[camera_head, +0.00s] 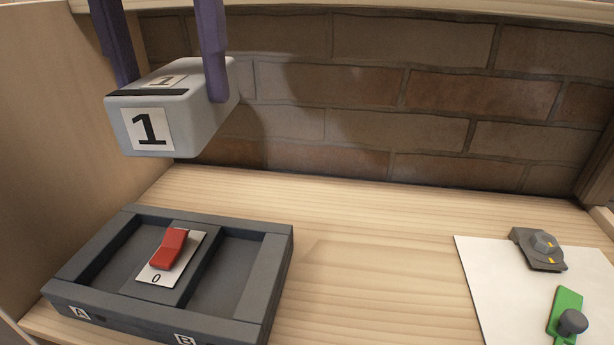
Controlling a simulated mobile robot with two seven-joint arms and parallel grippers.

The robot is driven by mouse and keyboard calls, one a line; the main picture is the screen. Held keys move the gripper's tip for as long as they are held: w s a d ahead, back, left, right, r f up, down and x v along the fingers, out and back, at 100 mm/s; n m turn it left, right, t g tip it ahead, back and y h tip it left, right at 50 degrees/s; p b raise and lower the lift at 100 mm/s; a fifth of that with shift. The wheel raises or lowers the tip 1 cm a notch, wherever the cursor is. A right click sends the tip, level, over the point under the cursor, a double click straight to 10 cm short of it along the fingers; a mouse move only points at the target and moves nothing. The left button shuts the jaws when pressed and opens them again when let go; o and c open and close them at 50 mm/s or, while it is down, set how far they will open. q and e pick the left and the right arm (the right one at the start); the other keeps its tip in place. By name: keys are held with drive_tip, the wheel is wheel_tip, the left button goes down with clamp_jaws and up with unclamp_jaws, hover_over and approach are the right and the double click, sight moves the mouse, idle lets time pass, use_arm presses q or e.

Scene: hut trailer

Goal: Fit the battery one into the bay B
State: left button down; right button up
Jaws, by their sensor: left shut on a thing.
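Battery one (172,107) is a light grey block with a black strip on top and "1" labels on its front and top. My left gripper (168,78) has its purple fingers shut on the block's two sides and holds it in the air, above and behind the dark grey tray. The tray (268,285) lies on the wooden surface at the lower left. Bay A (107,262) is its left recess and bay B (224,268) its right recess, by the "B" label; both are empty. My right gripper is not in view.
A red rocker switch (170,249) on a plate marked "0" sits between the bays. At right, a white sheet (490,285) bears a dark grey part (538,250) and a green part with a dark knob (567,318). A brick wall stands behind, a wooden side panel at left.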

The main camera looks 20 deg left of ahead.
use_arm(q)
drive_tip(key=shift+a+f+m, duration=0.1)
drive_tip(key=shift+f+m, duration=0.1)
drive_tip(key=shift+m, duration=0.3)
wheel_tip(320, 180, down, 15)
drive_tip(key=b, duration=0.4)
hover_over(223, 288)
drive_tip(key=shift+f, duration=2.45)
drive_tip(key=shift+c, duration=1.3)
unclamp_jaws()
drive_tip(key=shift+f, duration=0.15)
drive_tip(key=shift+o, duration=1.3)
